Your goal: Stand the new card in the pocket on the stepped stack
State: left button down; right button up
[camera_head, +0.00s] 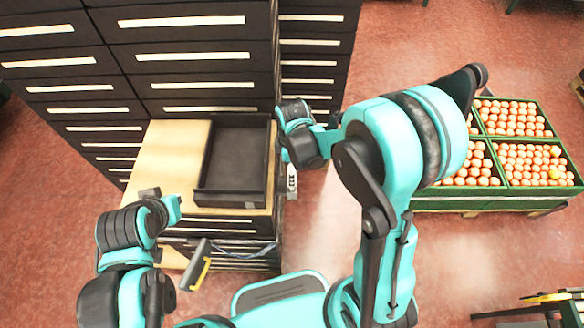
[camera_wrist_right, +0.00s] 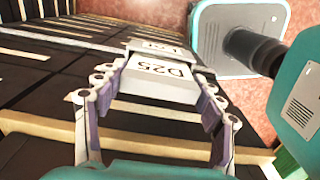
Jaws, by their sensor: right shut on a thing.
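My right gripper (camera_wrist_right: 155,90) is shut on a white card (camera_wrist_right: 158,80) printed "D25", which lies between its fingertips. A second pale lettered piece (camera_wrist_right: 160,47) shows just beyond the card; I cannot tell whether they touch. In the head view, my right gripper (camera_head: 292,182) hangs beside the right side of the stepped stack (camera_head: 160,160), which has a light wooden top and dark drawers below. I cannot pick out the pocket for certain. My left gripper (camera_head: 172,208) is at the stack's left front corner, and its fingers are not clear.
A black open tray (camera_head: 232,198) rests on the wooden top and looks empty. Tall dark drawer cabinets (camera_head: 190,60) with pale label strips stand behind. Red floor is open between the stack and the crates.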

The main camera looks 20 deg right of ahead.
jog(key=shift+f, duration=0.15)
jog(key=o, duration=1.2)
jog(key=shift+o, duration=0.2)
notch_tip(320, 180, up, 12)
notch_tip(320, 180, up, 7)
jog(key=p, duration=0.5)
jog(key=shift+p, duration=0.3)
